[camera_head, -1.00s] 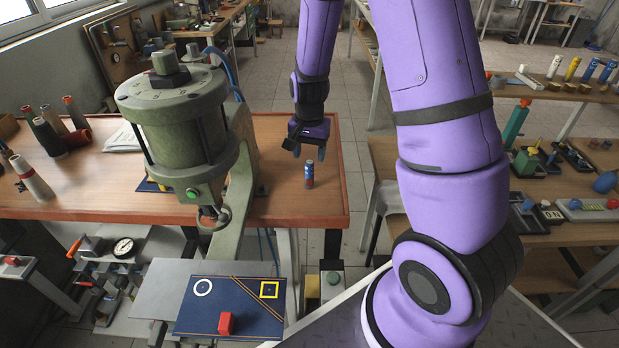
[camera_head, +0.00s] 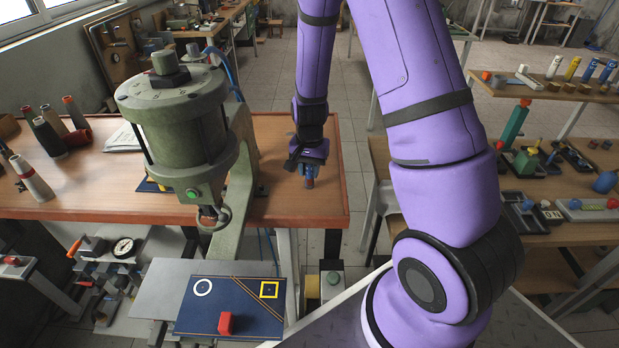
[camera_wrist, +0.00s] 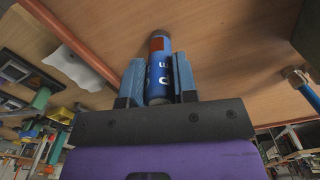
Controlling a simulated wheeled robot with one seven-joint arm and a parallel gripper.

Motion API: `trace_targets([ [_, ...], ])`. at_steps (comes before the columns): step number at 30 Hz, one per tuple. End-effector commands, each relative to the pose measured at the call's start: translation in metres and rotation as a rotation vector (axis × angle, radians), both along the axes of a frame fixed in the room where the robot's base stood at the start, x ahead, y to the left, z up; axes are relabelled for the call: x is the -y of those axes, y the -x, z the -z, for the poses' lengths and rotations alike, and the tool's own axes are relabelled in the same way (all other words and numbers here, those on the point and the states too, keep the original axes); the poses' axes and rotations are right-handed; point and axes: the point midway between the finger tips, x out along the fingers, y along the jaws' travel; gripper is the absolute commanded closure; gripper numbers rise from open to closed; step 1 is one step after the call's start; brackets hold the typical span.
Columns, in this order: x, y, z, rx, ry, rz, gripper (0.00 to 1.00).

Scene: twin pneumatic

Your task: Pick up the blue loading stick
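The blue loading stick (camera_head: 310,183) stands on the wooden bench near its right end, with its lower end in view below my gripper. In the wrist view the stick (camera_wrist: 158,72), blue with white lettering and a red-brown band, lies between my two blue finger pads. My gripper (camera_head: 309,172) is down around the stick, and the pads (camera_wrist: 159,80) flank it closely on both sides. Whether both pads press on it cannot be told. My gripper hides the stick's upper part in the head view.
A green press (camera_head: 180,125) stands on the bench (camera_head: 285,205) left of my gripper. Cone-shaped spools (camera_head: 45,135) stand farther left. A blue mat (camera_head: 205,318) with a red block (camera_head: 226,323) lies below in front. A side table with parts (camera_head: 560,180) is at right.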

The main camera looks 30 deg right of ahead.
Motion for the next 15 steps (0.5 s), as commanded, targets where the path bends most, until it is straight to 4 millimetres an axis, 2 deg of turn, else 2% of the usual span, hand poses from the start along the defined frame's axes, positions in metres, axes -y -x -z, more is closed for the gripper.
trace_targets([
  [1,0.000,0.000,0.000,0.000,0.000,0.000,0.89],
  [3,0.000,0.000,0.000,0.000,0.000,0.000,0.99],
  [11,0.000,0.000,-0.002,0.001,0.000,0.000,0.99],
  [15,0.000,-0.001,-0.013,0.003,0.000,0.000,0.99],
])
